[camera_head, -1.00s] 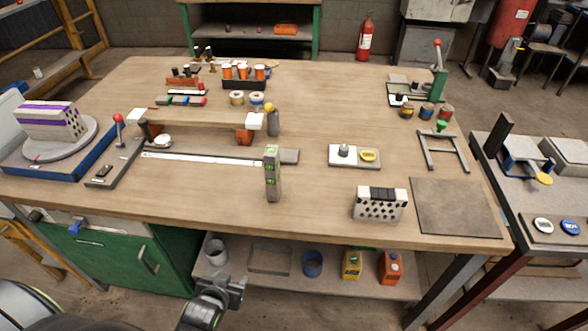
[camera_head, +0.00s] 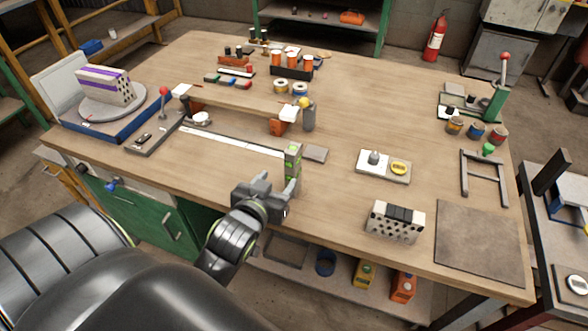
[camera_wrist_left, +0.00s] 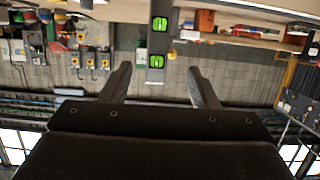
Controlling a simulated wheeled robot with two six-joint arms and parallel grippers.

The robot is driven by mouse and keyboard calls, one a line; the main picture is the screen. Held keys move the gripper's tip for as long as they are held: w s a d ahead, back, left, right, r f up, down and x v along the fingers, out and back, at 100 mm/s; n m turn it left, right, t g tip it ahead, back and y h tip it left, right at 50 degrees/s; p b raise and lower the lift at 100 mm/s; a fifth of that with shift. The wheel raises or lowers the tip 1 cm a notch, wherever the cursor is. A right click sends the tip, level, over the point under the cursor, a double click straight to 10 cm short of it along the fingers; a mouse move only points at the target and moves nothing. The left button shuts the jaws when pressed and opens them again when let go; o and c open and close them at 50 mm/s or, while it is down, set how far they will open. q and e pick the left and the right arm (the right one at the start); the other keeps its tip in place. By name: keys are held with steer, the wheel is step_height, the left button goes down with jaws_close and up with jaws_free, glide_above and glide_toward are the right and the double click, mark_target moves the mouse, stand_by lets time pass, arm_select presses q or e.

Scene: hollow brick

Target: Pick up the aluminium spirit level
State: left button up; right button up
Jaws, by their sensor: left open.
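The aluminium spirit level (camera_head: 292,168) is a grey bar with green vials, standing upright near the front edge of the workbench. In the left wrist view the level (camera_wrist_left: 159,42) hangs into the picture from the top, centred between the fingers and a little beyond their tips. My left gripper (camera_head: 266,182) is just left of and in front of the level in the head view, and its jaws (camera_wrist_left: 160,68) are open and empty. The lower part of the level is partly hidden behind the gripper. My right gripper is in neither view.
A long steel rule (camera_head: 235,142) lies left of the level. A perforated hollow brick (camera_head: 395,222) stands on the bench to the right, near a dark mat (camera_head: 478,243). A small tray (camera_head: 384,166) with a yellow-ringed item sits behind the brick. Bare bench lies between level and brick.

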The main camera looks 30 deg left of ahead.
mark_target(288, 168)
arm_select(q)
steer(key=x, duration=0.7)
steer(key=shift+p, duration=0.3)
steer(key=shift+w+a+f+p, duration=0.15)
steer(key=shift+w+f, duration=0.3)
steer(key=shift+w, duration=0.35)
steer(key=shift+w+a+f+p, duration=0.1)
steer(key=shift+w+f, duration=0.4)
steer(key=shift+w, duration=0.25)
steer(key=shift+w+a+f+p, duration=0.15)
steer(key=shift+w+f, duration=0.3)
steer(key=shift+w, duration=0.35)
jaws_close()
